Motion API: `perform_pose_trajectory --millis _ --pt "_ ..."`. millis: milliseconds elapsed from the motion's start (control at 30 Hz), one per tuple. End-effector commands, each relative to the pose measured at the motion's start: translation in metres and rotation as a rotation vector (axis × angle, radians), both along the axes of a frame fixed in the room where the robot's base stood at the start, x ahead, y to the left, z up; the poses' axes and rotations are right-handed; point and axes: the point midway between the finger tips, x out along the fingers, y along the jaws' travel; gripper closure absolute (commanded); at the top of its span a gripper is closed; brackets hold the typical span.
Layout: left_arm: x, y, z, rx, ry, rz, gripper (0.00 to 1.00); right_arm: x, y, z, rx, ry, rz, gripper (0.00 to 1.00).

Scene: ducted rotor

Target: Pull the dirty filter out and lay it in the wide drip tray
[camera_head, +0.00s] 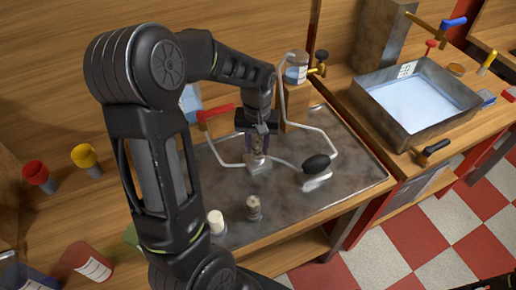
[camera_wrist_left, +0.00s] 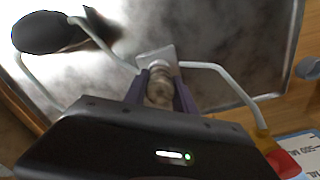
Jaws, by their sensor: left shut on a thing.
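My left gripper (camera_head: 258,150) reaches down over the metal worktop and is shut on a brownish, stained filter (camera_wrist_left: 159,88). The filter is between the two purple fingers in the left wrist view. Just beyond its end is a small grey holder (camera_wrist_left: 158,58) with pale tubes on both sides; the holder also shows in the head view (camera_head: 259,167). I cannot tell whether the filter's end is still seated there. A wide metal tray (camera_head: 398,132) with a pale blue inside is at the right.
A brownish cylinder (camera_head: 254,208) and a white-topped one (camera_head: 216,222) stand near the worktop's front. A black bulb (camera_head: 316,163) lies right of the holder, among bent tubes. A bottle (camera_head: 296,70) stands behind. A black-handled valve (camera_head: 434,152) is at the metal tray's front.

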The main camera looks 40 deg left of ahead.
Motion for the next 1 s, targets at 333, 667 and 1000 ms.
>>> perform_pose_trajectory --millis 333,667,1000 --pt "0.000 0.000 0.002 0.000 0.000 0.000 1.00 0.000 0.000 0.002 0.000 0.000 0.000 0.64" --pt "0.000 0.000 0.010 0.001 -0.001 0.000 1.00 0.000 0.000 0.008 0.000 0.000 0.000 0.64" --pt "0.000 0.000 0.012 0.000 0.000 0.000 1.00 0.000 0.000 0.009 0.000 0.000 0.000 0.64"
